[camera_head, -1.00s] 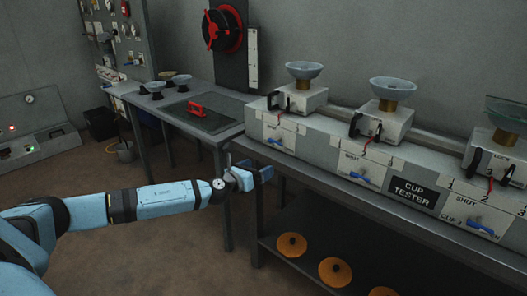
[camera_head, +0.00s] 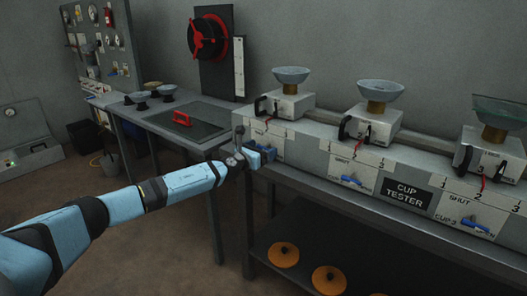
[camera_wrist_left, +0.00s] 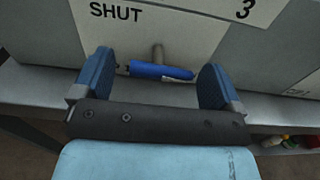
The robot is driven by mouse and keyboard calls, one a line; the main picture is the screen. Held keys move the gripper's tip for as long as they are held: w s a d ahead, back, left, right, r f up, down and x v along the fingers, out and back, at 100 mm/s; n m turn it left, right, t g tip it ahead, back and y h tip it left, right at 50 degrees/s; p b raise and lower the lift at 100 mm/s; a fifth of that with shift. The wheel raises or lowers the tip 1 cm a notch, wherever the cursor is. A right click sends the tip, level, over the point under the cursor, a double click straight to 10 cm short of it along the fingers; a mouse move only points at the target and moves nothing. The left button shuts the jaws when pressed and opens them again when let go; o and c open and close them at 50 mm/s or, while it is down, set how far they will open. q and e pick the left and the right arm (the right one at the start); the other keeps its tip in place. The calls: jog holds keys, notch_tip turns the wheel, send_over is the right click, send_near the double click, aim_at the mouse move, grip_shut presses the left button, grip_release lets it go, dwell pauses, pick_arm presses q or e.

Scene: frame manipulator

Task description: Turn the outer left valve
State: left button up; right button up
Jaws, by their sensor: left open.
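The outer left valve shows in the left wrist view as a blue handle (camera_wrist_left: 160,71) on a grey stem, lying nearly level below the word SHUT. My left gripper (camera_wrist_left: 158,85) is open, with one blue finger on each side of the handle and the handle lying between or just beyond the fingertips. I cannot tell whether a finger touches it. In the head view my left gripper (camera_head: 268,150) is at the left end of the cup tester (camera_head: 310,150) and hides most of that valve. My right gripper is not in view.
Two more blue valve handles, the middle one (camera_head: 352,180) and the right one (camera_head: 475,225), sit along the tester's front. The bench edge (camera_head: 350,205) runs below them. Orange discs (camera_head: 284,255) lie on the lower shelf. A table (camera_head: 165,132) with several cups stands left.

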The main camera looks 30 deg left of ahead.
pick_arm(q)
jog(key=shift+w+d, duration=0.1)
jog(key=shift+w, duration=0.5)
jog(key=c, duration=0.9)
